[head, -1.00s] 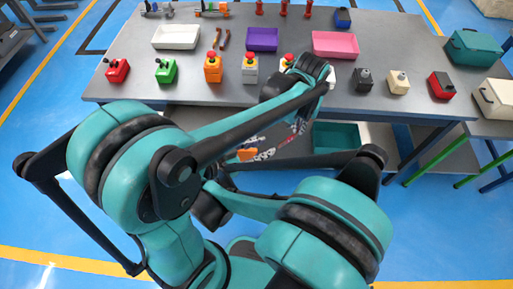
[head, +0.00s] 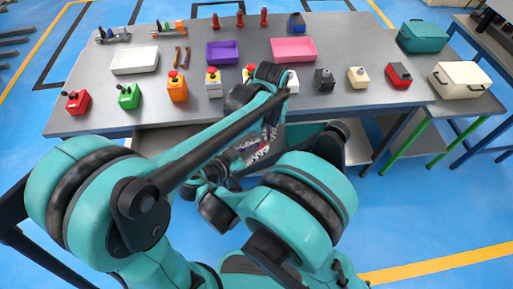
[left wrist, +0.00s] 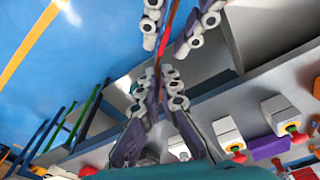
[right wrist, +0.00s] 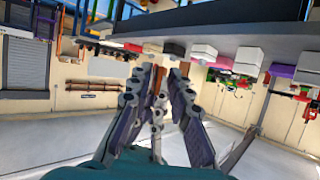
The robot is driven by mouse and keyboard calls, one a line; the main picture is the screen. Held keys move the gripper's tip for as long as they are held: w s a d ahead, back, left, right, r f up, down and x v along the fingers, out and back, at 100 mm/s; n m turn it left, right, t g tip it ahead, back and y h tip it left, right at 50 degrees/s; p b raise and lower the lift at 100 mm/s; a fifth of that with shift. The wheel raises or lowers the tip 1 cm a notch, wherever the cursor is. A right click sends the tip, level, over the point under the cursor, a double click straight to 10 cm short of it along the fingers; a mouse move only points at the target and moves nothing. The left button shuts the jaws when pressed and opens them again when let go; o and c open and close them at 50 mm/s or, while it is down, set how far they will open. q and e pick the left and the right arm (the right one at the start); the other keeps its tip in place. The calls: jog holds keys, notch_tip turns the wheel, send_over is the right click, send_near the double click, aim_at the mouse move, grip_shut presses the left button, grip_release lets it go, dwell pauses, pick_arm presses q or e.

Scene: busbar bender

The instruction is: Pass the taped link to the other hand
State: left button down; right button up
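The taped link (left wrist: 164,40) is a thin brown strip with a red band, seen in the left wrist view. My left gripper (left wrist: 161,84) has its fingers closed around the near end of the link. My right gripper (left wrist: 178,28) is at the far end in that view, with a finger on either side of the link. In the right wrist view the link (right wrist: 159,82) stands between the right gripper's (right wrist: 157,76) parted fingers, with gaps beside it. The left gripper shows beyond it. In the head view my arms mostly hide the grippers and link.
The grey table (head: 330,85) carries several coloured button boxes along its front. White (head: 134,60), purple (head: 229,51) and pink (head: 294,49) trays stand behind them. Two copper-coloured strips (head: 182,56) lie between trays. A teal bin (head: 305,133) sits under the table.

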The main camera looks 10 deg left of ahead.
pick_arm(q)
jog(key=c, duration=1.6)
grip_release()
jog(key=shift+c, duration=0.2)
jog(key=shift+r, duration=0.1)
notch_tip(320, 180, up, 12)
jog(key=s, duration=0.1)
jog(key=shift+s, duration=0.25)
